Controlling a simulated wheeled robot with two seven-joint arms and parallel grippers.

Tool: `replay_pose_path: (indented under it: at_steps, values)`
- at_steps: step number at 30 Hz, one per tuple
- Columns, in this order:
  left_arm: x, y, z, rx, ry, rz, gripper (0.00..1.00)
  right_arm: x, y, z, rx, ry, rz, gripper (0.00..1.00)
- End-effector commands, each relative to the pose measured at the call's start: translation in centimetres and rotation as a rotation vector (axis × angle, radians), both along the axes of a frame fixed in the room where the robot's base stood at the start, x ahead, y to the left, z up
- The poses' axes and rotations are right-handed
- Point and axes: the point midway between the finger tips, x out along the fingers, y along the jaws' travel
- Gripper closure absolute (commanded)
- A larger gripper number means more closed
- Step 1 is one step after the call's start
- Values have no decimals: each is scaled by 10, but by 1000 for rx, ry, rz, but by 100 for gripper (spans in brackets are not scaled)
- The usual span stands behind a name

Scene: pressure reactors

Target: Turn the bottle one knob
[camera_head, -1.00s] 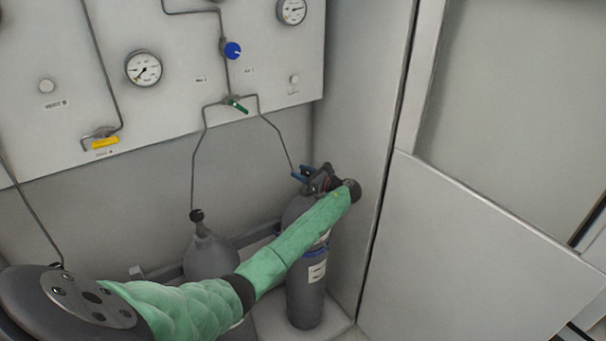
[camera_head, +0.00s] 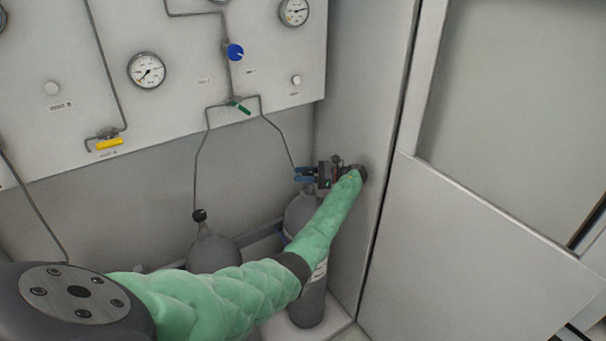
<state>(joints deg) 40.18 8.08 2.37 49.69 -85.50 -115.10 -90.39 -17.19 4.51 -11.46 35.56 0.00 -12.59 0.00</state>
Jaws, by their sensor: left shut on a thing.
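Two grey gas bottles stand against the back wall. The right bottle (camera_head: 299,211) is partly hidden behind my green-sleeved left arm. The left bottle (camera_head: 211,251) has a dark knob (camera_head: 199,215) on top, joined to a thin pipe. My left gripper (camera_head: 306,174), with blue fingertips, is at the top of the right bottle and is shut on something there. The fingers hide that bottle's knob, so its shape and turn cannot be seen. I cannot read which bottle is number one. My right gripper is not in view.
A panel (camera_head: 190,105) above the bottles carries gauges (camera_head: 146,70), a blue knob (camera_head: 235,52), a green valve handle (camera_head: 240,107) and a yellow valve handle (camera_head: 109,143). A grey side wall (camera_head: 362,90) stands close to the right of my gripper.

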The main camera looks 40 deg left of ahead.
Motion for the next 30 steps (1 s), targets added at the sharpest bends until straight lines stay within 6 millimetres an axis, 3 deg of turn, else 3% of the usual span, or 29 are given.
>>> replay_pose_path:
  at_steps: [12, 13, 16, 30]
  values:
    - [0, 1, 1, 1, 0, 6, 83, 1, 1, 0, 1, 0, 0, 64]
    - [0, 1, 1, 1, 0, 6, 59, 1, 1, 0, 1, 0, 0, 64]
    - [0, 1, 1, 1, 0, 6, 39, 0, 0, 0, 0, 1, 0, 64]
    - [0, 2, 0, 1, -1, 6, 39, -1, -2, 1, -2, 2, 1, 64]
